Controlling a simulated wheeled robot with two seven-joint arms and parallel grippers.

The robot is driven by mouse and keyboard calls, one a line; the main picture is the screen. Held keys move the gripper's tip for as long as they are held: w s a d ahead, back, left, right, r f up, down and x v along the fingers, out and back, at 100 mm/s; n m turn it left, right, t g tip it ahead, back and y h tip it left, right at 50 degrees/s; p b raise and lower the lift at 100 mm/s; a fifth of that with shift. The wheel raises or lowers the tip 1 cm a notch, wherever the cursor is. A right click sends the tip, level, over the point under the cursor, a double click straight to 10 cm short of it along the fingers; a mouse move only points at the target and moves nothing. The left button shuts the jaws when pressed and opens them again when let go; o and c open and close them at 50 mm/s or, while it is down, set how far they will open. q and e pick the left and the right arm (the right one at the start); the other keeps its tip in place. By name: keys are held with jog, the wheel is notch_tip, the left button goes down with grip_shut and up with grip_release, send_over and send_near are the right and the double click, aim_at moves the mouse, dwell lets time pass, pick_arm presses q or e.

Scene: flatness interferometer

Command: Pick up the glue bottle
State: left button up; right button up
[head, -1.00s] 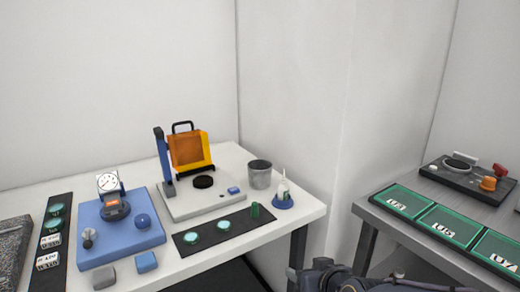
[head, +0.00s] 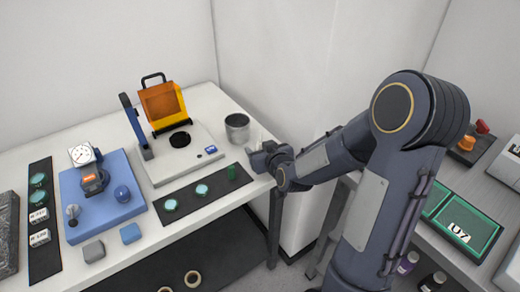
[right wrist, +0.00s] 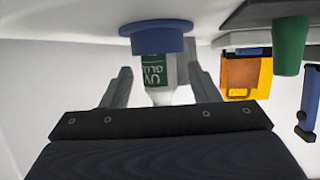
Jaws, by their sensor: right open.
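The glue bottle (right wrist: 158,75) is white with a green label reading UV GLUE. In the right wrist view, which looks upside down, it sits in a round blue holder (right wrist: 157,38). My right gripper (right wrist: 160,88) is open, with one finger on each side of the bottle; I see a gap at the left finger, and cannot tell about contact on the right. In the head view my right gripper (head: 258,160) is at the table's right corner and hides most of the bottle and holder. My left gripper is not in view.
A grey metal cup (head: 237,128) stands close behind the gripper. A dark mat (head: 185,208) with a green cylinder (head: 232,173) lies to its left. The instrument with an orange screen (head: 162,104) stands farther back. A second table (head: 475,185) with green trays is at right.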

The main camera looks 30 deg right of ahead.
jog(key=shift+x, duration=1.1)
jog(key=c, duration=1)
jog(key=shift+r, duration=0.2)
jog(key=shift+c, duration=0.2)
